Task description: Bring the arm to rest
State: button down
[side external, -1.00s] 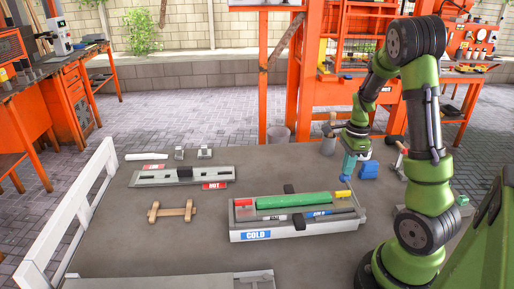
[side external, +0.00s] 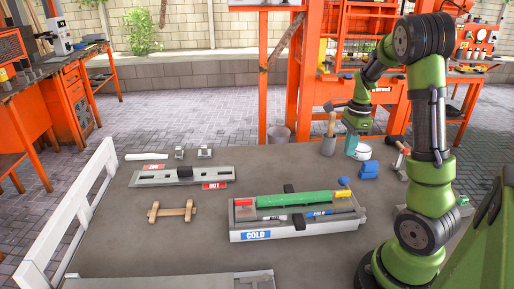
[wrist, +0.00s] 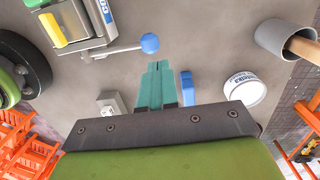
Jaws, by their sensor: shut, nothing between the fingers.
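My gripper (side external: 351,145) is at the back right of the table in the side view, above the surface near a blue block and a white tub. Its teal fingers are together with nothing between them; they also show at the middle of the wrist view (wrist: 158,72). The fingers point down over bare grey table and appear apart from the things around them.
Near my gripper are a blue block (side external: 369,171), a white tub (side external: 363,153), a grey cup with a wooden handle (side external: 328,146) and a blue ball-ended lever (side external: 344,182). The COLD tray (side external: 290,232) holds a green bar. The HOT fixture (side external: 182,176) and wooden piece (side external: 172,211) lie left.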

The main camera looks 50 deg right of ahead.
notch_tip(320, 180, up, 6)
jog(key=d+r, duration=0.1)
jog(key=w+a+r+n+t, duration=0.1)
jog(key=w+a+n+t, duration=0.1)
jog(key=a+n, duration=0.6)
jog(key=w+a+r+n+t, duration=0.1)
jog(key=w+a+n+t, duration=0.1)
jog(key=a+n, duration=0.6)
jog(key=s+a+r+n+t, duration=0.1)
jog(key=s+a+n, duration=0.1)
jog(key=a, duration=0.5)
jog(key=s+a+r+n+t+y, duration=0.1)
jog(key=s+a+r+n+t, duration=0.1)
jog(key=a+n, duration=0.3)
jog(key=s+a, duration=0.1)
jog(key=a, duration=0.2)
jog(key=shift+s, duration=0.15)
